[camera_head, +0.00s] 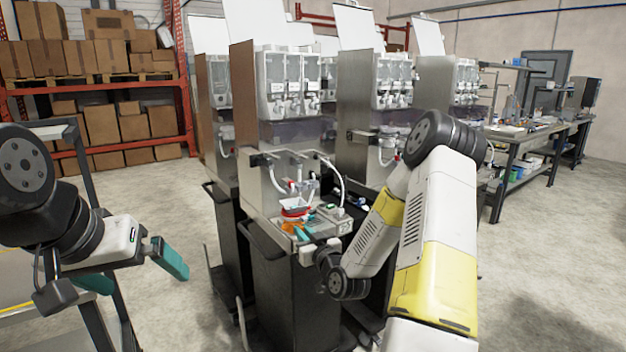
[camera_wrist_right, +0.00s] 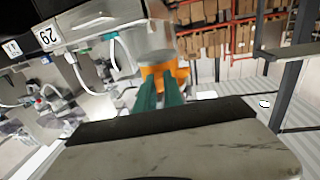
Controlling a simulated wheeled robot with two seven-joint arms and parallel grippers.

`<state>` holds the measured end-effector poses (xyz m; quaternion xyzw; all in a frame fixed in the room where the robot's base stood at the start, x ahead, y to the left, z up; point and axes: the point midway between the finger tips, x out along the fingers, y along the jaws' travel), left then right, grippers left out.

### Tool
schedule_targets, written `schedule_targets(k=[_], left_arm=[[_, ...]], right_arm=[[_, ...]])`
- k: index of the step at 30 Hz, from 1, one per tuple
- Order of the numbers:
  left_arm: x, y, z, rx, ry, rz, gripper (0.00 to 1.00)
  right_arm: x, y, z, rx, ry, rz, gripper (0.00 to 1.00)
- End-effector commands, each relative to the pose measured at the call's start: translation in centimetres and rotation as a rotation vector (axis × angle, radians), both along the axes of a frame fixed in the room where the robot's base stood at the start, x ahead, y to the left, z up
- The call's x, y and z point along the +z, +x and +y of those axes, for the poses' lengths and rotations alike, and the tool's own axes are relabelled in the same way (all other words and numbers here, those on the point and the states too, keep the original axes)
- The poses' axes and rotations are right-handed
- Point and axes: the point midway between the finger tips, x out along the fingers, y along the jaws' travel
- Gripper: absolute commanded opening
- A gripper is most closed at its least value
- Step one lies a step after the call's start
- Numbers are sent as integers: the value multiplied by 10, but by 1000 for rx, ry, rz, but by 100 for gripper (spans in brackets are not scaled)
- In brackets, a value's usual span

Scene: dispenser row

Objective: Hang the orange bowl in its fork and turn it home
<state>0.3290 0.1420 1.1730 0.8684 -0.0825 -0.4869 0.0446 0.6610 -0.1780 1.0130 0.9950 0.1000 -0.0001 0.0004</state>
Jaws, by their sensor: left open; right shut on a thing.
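The orange bowl (camera_wrist_right: 163,74) shows in the right wrist view at the tips of the teal fingers, with a grey surface above it. My right gripper (camera_wrist_right: 160,94) is shut on it. In the head view the orange bowl (camera_head: 288,227) is a small patch beside the teal fingers of my right gripper (camera_head: 300,233), at the front of the nearest dispenser. A red ring-like part (camera_head: 294,209) sits just above it, under a clear funnel shape. I cannot make out the fork. My left gripper (camera_head: 135,269) is open and empty at the left, away from the dispenser.
The nearest dispenser (camera_head: 270,185) stands on a black cart with hoses and small items on its ledge. More dispensers (camera_head: 362,120) stand behind. A workbench (camera_head: 530,130) is at the right and a red rack of boxes (camera_head: 100,95) at the left. Floor between is clear.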

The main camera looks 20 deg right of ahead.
Motion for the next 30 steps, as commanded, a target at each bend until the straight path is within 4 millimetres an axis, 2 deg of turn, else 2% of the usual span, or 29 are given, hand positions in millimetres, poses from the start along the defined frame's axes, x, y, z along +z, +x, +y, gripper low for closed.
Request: schedule_targets(k=[1,6,9,12,15,20,30], left_arm=[[0,0,0,0,0,0,100],[0,0,0,0,0,0,100],[0,0,0,0,0,0,100],[0,0,0,0,0,0,100],[0,0,0,0,0,0,100],[0,0,0,0,0,0,100],[0,0,0,0,0,0,100]], right_arm=[[22,8,-8,29,-13,-13,0],[83,24,-36,126,-16,-12,0],[112,27,-53,149,-11,-7,0],[131,27,-65,151,-6,-4,0],[142,26,-72,149,-3,-1,0],[146,30,-74,149,0,0,0],[145,59,-63,149,2,-1,0]])
